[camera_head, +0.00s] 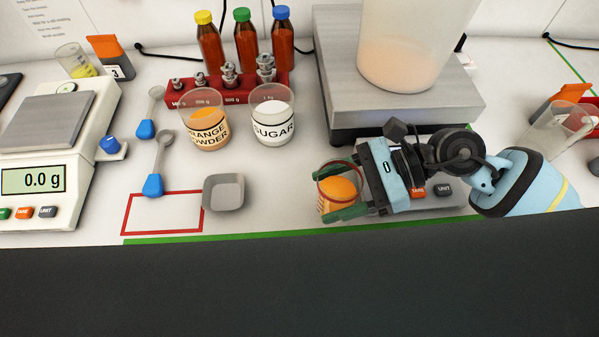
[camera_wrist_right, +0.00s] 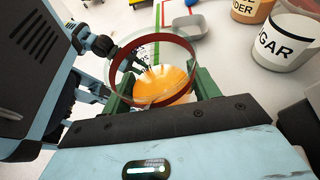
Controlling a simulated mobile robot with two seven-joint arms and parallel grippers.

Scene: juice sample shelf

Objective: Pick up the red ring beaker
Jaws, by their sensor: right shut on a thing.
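The red ring beaker (camera_head: 338,190) is a clear cup with a red band near its rim and orange content inside. My right gripper (camera_head: 341,193) is shut on it, with green fingers on two sides of the cup. The right wrist view looks down into the beaker (camera_wrist_right: 160,84) between the fingers, and its orange content shows. I cannot tell how far its base is from the table. My left gripper does not show in the head view; the right wrist view shows only dark and light blue parts of my body at left.
A grey weighing dish (camera_head: 224,192) stands left of the gripper, beside a red outlined rectangle (camera_head: 162,232). The orange powder beaker (camera_head: 206,122) and sugar beaker (camera_head: 273,117) stand behind. A scale (camera_head: 345,85) holds a large vessel (camera_head: 402,40). Another scale (camera_head: 33,181) reads 0.0 g.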

